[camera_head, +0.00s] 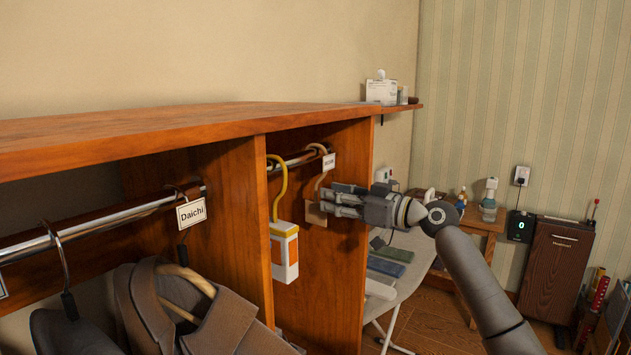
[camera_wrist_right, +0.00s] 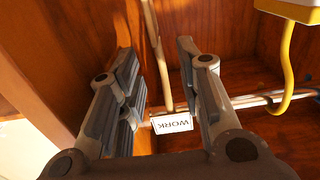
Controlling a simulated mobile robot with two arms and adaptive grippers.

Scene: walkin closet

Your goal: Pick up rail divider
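A white tag reading "WORK" (camera_wrist_right: 172,122) hangs at the short rail in the right bay. In the head view it is a small white label (camera_head: 328,162) near the bay's right wall. Another white tag reading "Daichi" (camera_head: 191,212) hangs from the left rail. Both look like rail dividers. My right gripper (camera_head: 333,201) is below and in front of the "WORK" tag. In the wrist view its fingers (camera_wrist_right: 158,85) are apart, with a thin tan hook stem (camera_wrist_right: 160,55) showing between them. No grip on anything shows. My left gripper is not in view.
A yellow hook with a white-and-yellow box (camera_head: 285,252) hangs left of my right gripper. A tan block (camera_head: 316,213) hangs by the fingertips. The wooden panels (camera_head: 335,290) enclose the bay. Grey jackets (camera_head: 150,310) hang at left. A pale table (camera_head: 410,265) stands behind.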

